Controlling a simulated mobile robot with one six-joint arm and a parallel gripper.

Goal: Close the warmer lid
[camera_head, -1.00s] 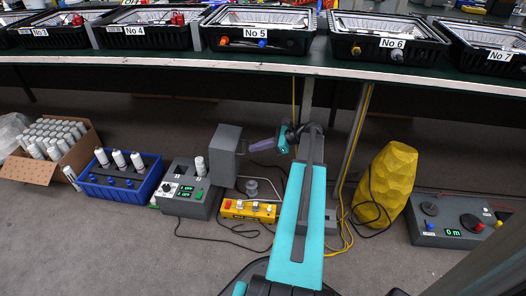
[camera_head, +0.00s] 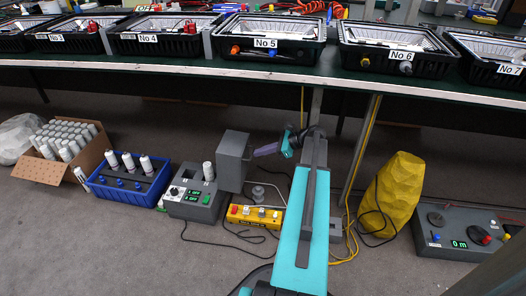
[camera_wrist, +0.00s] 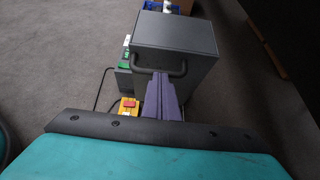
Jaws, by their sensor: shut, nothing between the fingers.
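The warmer (camera_head: 191,201) is a grey box with green displays on the floor, with a white bottle (camera_head: 208,171) standing in its top. Its grey lid (camera_head: 234,161) stands upright, open, at the box's right side. In the wrist view the lid (camera_wrist: 175,35) shows from behind with a black bar handle (camera_wrist: 160,72) on its near face. My gripper (camera_head: 254,154) has purple fingers and is shut and empty, at the lid's right side. In the wrist view the fingertips (camera_wrist: 160,78) are at the handle; I cannot tell if they touch it.
A yellow button box (camera_head: 254,215) sits low in front of the lid, with cables around. A blue crate of bottles (camera_head: 128,181) stands left, a yellow sack (camera_head: 393,190) right. The table edge (camera_head: 200,70) with floodlight housings runs above and behind.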

